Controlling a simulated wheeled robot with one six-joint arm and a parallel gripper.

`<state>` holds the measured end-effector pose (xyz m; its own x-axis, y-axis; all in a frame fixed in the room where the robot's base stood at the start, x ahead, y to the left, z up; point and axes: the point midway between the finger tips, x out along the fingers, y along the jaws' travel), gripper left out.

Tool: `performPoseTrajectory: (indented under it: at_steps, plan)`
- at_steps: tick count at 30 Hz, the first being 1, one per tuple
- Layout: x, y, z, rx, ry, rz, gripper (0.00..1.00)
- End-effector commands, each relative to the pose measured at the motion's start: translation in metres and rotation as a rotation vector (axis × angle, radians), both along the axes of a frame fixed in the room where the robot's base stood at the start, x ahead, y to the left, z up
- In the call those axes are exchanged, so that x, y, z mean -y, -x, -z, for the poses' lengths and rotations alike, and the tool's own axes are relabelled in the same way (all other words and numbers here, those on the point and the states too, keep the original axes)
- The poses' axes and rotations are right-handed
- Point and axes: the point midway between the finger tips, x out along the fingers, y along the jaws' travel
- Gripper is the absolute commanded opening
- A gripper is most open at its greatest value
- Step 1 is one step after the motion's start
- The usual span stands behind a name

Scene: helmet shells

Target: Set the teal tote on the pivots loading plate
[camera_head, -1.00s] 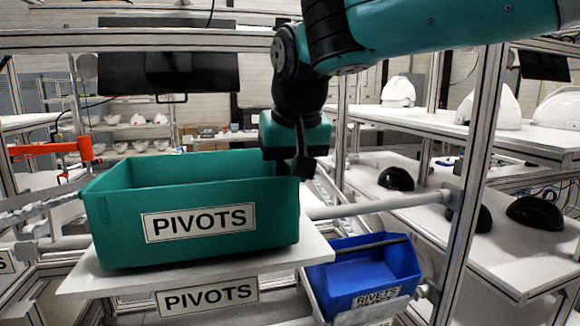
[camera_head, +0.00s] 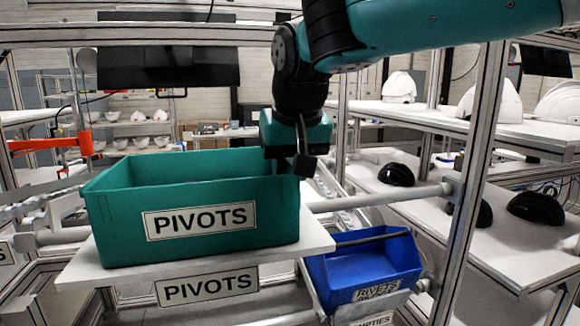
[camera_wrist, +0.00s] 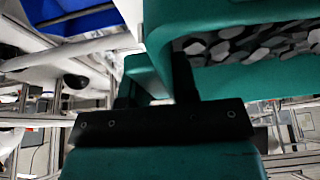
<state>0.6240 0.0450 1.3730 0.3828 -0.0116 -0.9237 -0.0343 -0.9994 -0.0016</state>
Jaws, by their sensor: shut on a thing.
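The teal tote (camera_head: 120,225), labelled PIVOTS on its front, is upright on or just over the white loading plate (camera_head: 85,270), which carries its own PIVOTS label. I cannot tell for sure whether the tote's base bears fully on the plate. My gripper (camera_head: 290,162) is at the tote's right end and shut on its wall there. In the wrist view, my gripper (camera_wrist: 158,85) has its dark jaws at the rim of the tote (camera_wrist: 200,25). Several grey and white parts lie inside the tote in that view. The fingertips are partly hidden.
A blue bin (camera_head: 365,268) labelled RIVETS sits lower, to the right of the plate. A metal rail (camera_head: 380,199) and an upright post (camera_head: 470,170) stand to the right. Shelves with white helmet shells (camera_head: 490,102) and dark shells (camera_head: 397,174) are beyond the post.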

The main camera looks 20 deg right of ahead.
Motion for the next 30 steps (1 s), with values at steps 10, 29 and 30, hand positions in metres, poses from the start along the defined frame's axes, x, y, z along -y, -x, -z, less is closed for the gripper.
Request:
performPoseTrajectory:
  at_steps: [10,29,30]
  plan:
    - [0.000,0.000,0.000,0.001,-0.001,0.000,0.57]
    - [-0.002,0.026,-0.067,0.006,-0.003,-0.002,0.57]
    - [-0.002,0.030,-0.077,0.005,-0.003,-0.003,0.57]
